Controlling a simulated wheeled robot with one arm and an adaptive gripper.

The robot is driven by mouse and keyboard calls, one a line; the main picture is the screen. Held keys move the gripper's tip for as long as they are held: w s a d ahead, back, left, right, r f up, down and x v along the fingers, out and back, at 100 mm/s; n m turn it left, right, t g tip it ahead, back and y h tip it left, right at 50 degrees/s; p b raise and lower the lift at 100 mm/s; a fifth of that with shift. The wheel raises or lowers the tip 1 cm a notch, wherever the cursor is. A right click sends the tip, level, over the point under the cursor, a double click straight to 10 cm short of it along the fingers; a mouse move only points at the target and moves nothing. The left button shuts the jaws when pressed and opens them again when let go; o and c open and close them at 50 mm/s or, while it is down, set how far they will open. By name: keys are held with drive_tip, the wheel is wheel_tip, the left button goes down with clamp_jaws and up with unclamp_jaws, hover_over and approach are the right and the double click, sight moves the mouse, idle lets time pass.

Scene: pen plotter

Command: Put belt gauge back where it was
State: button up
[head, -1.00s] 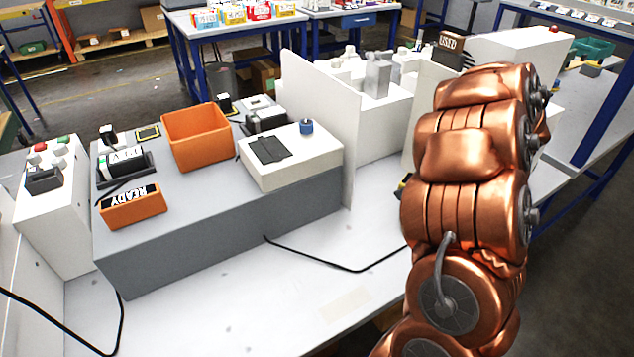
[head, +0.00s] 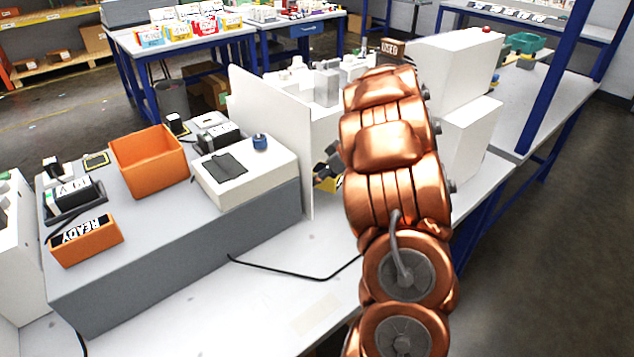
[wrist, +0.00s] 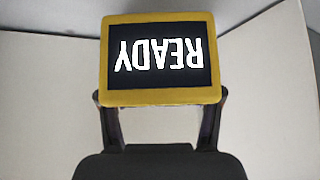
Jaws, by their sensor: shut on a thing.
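My gripper (wrist: 160,98) is shut on a yellow-framed device (wrist: 160,17) with a black face reading READY, upside down in the wrist view. A finger stands at each side of it. No name on it marks it as the belt gauge, and I cannot tell from the pictures. In the head view my gripper (head: 328,166) shows only partly, left of my copper arm, beside the white upright panel (head: 268,135). A bit of the yellow device (head: 328,184) shows below it; my arm hides the rest.
A grey bench block (head: 180,262) carries an orange bin (head: 148,160), an orange READY box (head: 86,240) and a white box with a blue knob (head: 245,172). A black cable (head: 290,273) crosses the white tabletop. White boxes (head: 455,75) stand right of my arm.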

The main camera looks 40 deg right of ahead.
drive_tip(key=f, duration=0.1)
drive_tip(key=w+f, duration=0.1)
drive_tip(key=shift+a+f, duration=0.25)
drive_tip(key=shift+f, duration=0.05)
drive_tip(key=shift+d+f, duration=0.1)
drive_tip(key=shift+f, duration=0.4)
drive_tip(key=shift+f, duration=0.1)
drive_tip(key=o, duration=1.4)
